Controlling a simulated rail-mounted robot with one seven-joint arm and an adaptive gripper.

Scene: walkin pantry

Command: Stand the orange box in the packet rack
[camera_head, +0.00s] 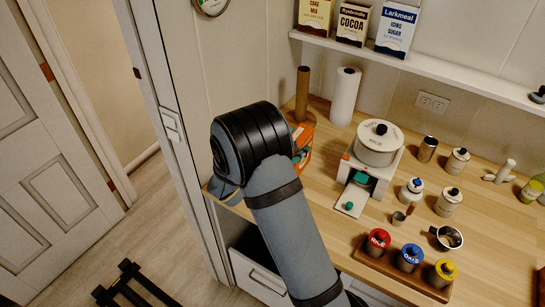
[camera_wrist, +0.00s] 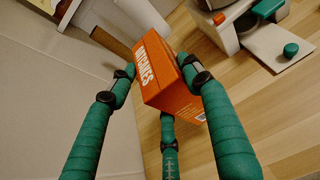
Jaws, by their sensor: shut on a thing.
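The orange box (camera_wrist: 170,75), with white lettering on its side, is between the green fingers of my gripper (camera_wrist: 157,72) in the wrist view. The fingers are shut on it, one on each side and one below in the picture, and the box looks tilted there. In the head view my arm hides most of the gripper (camera_head: 300,157); part of the orange box (camera_head: 304,136) shows beside the arm, over the left end of the counter. Whether the box touches the counter is unclear. I cannot make out the packet rack in either view.
A brown upright roll (camera_head: 302,92) and a white paper roll (camera_head: 344,96) stand behind the box. A white appliance with a round pot (camera_head: 377,145) stands to its right. A tray with red, blue and yellow-lidded jars (camera_head: 374,260) is at the front.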

